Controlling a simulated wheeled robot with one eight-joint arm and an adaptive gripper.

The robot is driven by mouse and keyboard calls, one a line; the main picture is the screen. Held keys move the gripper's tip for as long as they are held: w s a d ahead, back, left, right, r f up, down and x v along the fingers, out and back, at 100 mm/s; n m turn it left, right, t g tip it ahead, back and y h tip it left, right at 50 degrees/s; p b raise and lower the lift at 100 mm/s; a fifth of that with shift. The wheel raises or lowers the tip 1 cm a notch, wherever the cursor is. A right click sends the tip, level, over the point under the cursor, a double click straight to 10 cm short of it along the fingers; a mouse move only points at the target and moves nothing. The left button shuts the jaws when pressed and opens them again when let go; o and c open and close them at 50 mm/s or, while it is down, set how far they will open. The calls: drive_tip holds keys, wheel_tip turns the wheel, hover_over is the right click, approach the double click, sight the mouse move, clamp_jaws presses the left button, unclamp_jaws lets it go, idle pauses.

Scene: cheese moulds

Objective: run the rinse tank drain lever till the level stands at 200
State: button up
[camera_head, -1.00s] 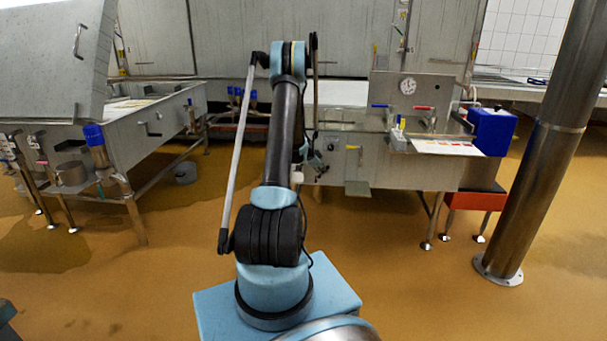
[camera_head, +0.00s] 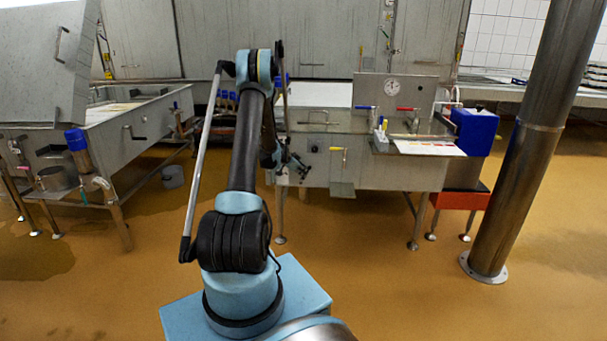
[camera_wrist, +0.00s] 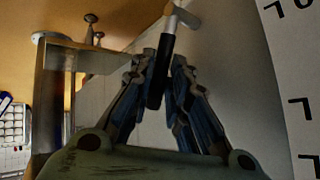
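The rinse tank (camera_head: 380,172) is a steel trough with a flat front, right of my arm in the head view. A small yellow-handled lever (camera_head: 338,150) is on its front. My gripper (camera_head: 298,168) is low at the left part of that front, left of the yellow handle. In the wrist view a lever with a black grip (camera_wrist: 158,80) and a pale metal head shows between the two fingers of my gripper (camera_wrist: 165,62). The fingers are apart, one on each side of the grip; whether they press on it I cannot tell. A white scale (camera_wrist: 292,90) with cropped black figures stands at the right; the level is not readable.
A round dial (camera_head: 392,86) is on the tank's back panel, above blue and red handles. A blue box (camera_head: 474,130) and a steel column (camera_head: 518,170) stand to the right. Another steel vat (camera_head: 140,125) is at the left. Open floor lies in front.

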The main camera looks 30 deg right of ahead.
drive_tip(key=o, duration=0.3)
drive_tip(key=shift+s, duration=0.1)
drive_tip(key=shift+o, duration=0.2)
drive_tip(key=w+v, duration=0.1)
drive_tip(key=v, duration=1)
drive_tip(key=shift+s+a+r, duration=0.3)
drive_tip(key=shift+s+a, duration=0.05)
drive_tip(key=shift+s, duration=0.1)
idle(5.8)
